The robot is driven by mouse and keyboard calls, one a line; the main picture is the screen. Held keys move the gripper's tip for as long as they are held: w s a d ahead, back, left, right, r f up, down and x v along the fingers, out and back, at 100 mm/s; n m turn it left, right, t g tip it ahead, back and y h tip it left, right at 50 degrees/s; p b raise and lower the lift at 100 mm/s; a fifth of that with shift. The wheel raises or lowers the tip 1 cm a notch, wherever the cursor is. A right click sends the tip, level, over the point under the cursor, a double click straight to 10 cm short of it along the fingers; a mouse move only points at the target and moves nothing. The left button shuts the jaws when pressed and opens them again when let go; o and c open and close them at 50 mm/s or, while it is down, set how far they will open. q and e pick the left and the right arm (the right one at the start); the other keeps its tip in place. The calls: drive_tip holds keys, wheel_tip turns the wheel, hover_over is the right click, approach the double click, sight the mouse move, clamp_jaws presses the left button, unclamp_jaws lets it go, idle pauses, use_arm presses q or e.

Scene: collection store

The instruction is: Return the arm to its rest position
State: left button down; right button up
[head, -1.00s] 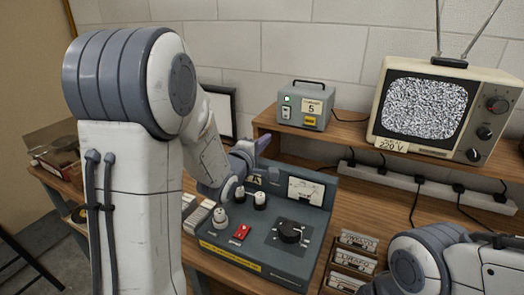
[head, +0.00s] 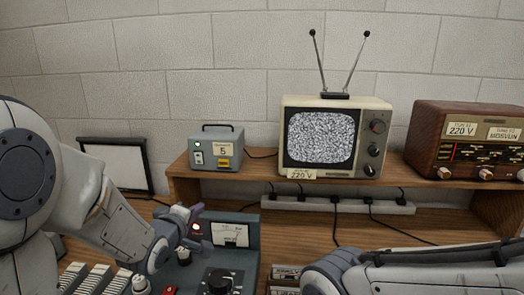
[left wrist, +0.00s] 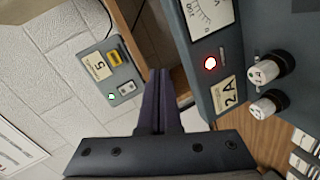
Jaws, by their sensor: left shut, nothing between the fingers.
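My left gripper (head: 190,222) is above the left part of the dark grey control panel (head: 250,262). In the left wrist view its fingers (left wrist: 158,105) are closed together with nothing between them. A red lamp (left wrist: 210,64) glows on the panel beside the fingers, above a "2A" label; it also shows in the head view (head: 196,227). Two white-capped fuse holders (left wrist: 265,72) sit to its right. My left arm (head: 120,225) reaches in from the left. My right arm (head: 400,270) crosses the lower right; its gripper does not show.
A shelf (head: 400,168) behind the panel carries a small grey box (head: 214,150) marked 5, a television (head: 325,140) showing static, and a wooden radio (head: 465,140). A power strip (head: 340,206) with cords runs below. A framed white board (head: 118,165) leans at left.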

use_arm(q)
drive_tip(key=s+d+f+m+g, duration=0.6)
drive_tip(key=s+d+m+g, duration=0.2)
drive_tip(key=s+d+m, duration=0.5)
drive_tip(key=s+d+f+m+g, duration=0.1)
drive_tip(key=s+m+g, duration=0.5)
drive_tip(key=s, duration=1.3)
drive_tip(key=shift+s+f+m+y, duration=0.25)
drive_tip(key=shift+m+y, duration=0.05)
drive_tip(key=shift+m, duration=0.7)
